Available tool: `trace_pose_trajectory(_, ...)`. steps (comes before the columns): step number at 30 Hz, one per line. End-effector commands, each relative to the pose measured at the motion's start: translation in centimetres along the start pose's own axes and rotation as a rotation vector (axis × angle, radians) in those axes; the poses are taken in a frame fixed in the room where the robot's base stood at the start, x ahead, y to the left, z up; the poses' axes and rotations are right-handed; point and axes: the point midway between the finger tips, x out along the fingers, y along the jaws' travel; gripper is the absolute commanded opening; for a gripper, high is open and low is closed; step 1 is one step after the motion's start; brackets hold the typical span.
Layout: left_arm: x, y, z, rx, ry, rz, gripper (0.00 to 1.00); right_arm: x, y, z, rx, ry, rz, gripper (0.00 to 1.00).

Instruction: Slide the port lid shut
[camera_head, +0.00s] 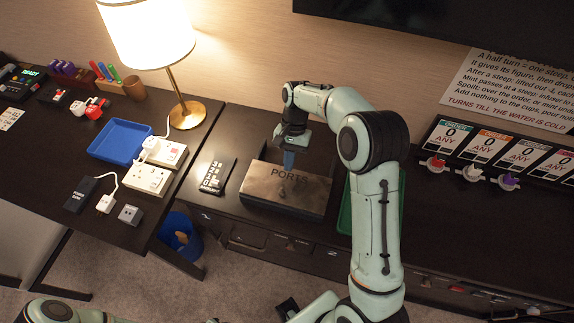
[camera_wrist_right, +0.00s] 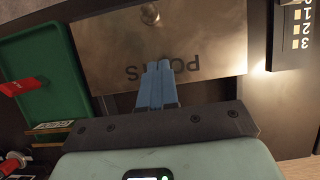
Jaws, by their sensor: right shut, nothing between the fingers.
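The port lid (camera_head: 300,194) is a flat brass-brown plate marked PORTS on a dark box on the counter. In the right wrist view the lid (camera_wrist_right: 205,40) shows with its lettering upside down and a round knob (camera_wrist_right: 150,14) near the top edge. A dark strip (camera_wrist_right: 205,90) lies along the lid's lettered edge; I cannot tell if it is an opening. My right gripper (camera_head: 288,166) is over the lettered end, with its blue fingers (camera_wrist_right: 157,68) shut and empty. Its fingertips overlap the lettering; contact is unclear.
A lamp (camera_head: 187,114), a blue tray (camera_head: 120,140) and white sockets (camera_head: 148,178) are on the left table.

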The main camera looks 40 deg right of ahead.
Motion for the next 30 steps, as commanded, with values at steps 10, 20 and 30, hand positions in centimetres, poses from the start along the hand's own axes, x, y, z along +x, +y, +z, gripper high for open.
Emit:
trace_pose_trajectory(10,-1.5,0.6,-0.5,0.0,0.008,0.001,0.43,-6.9,-0.2,0.1,-0.002,0.001,-0.004,0.0)
trace_pose_trajectory(20,-2.1,0.9,-0.8,0.002,0.012,0.003,0.43,-8.2,-0.2,-1.9,-0.002,-0.003,-0.001,0.0)
trace_pose_trajectory(30,-0.4,0.1,-0.1,-0.002,0.001,-0.001,0.43,-2.9,-0.1,-1.8,-0.003,-0.007,0.002,0.0)
